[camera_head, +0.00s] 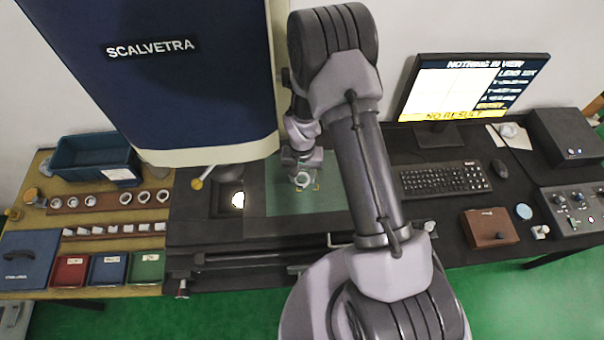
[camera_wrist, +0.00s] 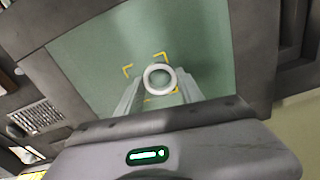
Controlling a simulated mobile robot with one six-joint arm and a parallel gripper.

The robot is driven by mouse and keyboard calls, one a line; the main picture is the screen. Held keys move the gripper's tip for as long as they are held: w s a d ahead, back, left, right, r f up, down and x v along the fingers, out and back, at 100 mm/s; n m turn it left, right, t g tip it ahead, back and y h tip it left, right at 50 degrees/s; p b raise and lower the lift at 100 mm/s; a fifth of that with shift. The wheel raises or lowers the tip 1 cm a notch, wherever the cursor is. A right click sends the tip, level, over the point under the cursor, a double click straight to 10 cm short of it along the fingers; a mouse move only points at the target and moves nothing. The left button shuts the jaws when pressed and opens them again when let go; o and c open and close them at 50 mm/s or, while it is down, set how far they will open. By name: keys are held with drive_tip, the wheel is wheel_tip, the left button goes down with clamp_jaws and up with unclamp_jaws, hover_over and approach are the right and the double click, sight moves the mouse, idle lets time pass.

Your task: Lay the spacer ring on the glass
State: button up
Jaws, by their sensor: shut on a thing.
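The spacer ring (camera_wrist: 159,77) is a pale ring held between the two fingertips of my gripper (camera_wrist: 158,92) in the wrist view. In the head view the ring (camera_head: 303,179) shows small below my gripper (camera_head: 302,174). The glass (camera_head: 328,200) is a greenish plate on the dark machine stage; in the wrist view the glass (camera_wrist: 90,75) carries yellow corner marks around the ring. My gripper is shut on the ring, over the marked area. I cannot tell whether the ring touches the glass.
The blue-and-cream machine head (camera_head: 180,70) hangs over the stage at the left. A wooden rack of rings (camera_head: 105,202), a blue bin (camera_head: 92,158) and coloured trays (camera_head: 108,269) stand further left. The monitor (camera_head: 465,90) reads "NOTHING IN VIEW" and "NO RESULT". A keyboard (camera_head: 443,180) lies at the right.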

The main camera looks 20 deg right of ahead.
sight(302, 179)
drive_tip(key=o, duration=1.4)
drive_tip(key=shift+o, duration=0.2)
wheel_tip(302, 179, up, 8)
drive_tip(key=shift+f, duration=0.15)
